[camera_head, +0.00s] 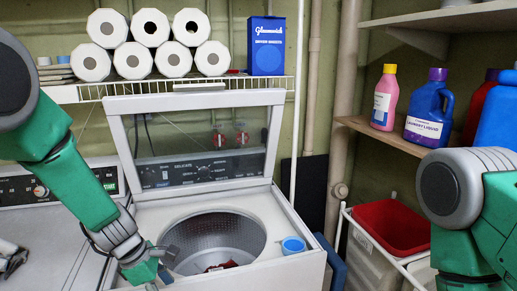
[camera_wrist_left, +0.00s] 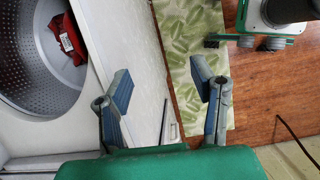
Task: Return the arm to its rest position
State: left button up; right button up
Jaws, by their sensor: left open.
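My left arm comes in from the left in the head view, and its gripper (camera_head: 160,264) is at the front left of the open washing machine (camera_head: 283,225), beside the drum opening. In the left wrist view the left gripper (camera_wrist_left: 160,82) has its two fingers spread apart with nothing between them. The drum (camera_head: 215,237) holds a red item (camera_head: 221,266), which also shows in the wrist view (camera_wrist_left: 68,40). My right arm shows at the right of the head view; its gripper is out of frame.
A blue cup (camera_head: 293,245) sits on the washer's right rim. The lid (camera_head: 200,137) stands open. A wire shelf (camera_head: 190,88) holds rolls and a blue box (camera_head: 266,45). Bottles, including a pink one (camera_head: 385,98), stand on the right shelf above a red bin (camera_head: 392,226). A leaf-patterned mat (camera_wrist_left: 190,35) lies below.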

pick_arm(q)
jog(key=s+a+f+m+y+b, duration=0.1)
jog(key=s+a+f+m+b, duration=0.3)
jog(key=f, duration=0.4)
jog(key=s+a+f+m+g+y+b, duration=0.1)
jog(key=s+f+m+y+b, duration=0.15)
jog(key=s+f, duration=0.45)
jog(key=s+a+f+m+y+b, duration=0.1)
jog(key=s+a+f+m+b, duration=0.3)
jog(key=f, duration=0.5)
jog(key=s+d+f+m+b, duration=0.2)
jog(key=s+f+m+b, duration=0.8)
jog(key=s, duration=0.5)
jog(key=shift+s+d+f+m+h, duration=0.15)
jog(key=shift+d+f+m+h, duration=0.15)
jog(key=shift+f, duration=0.5)
pick_arm(e)
notch_tip(320, 180, down, 21)
jog(key=shift+w+f, duration=0.15)
jog(key=shift+w, duration=0.2)
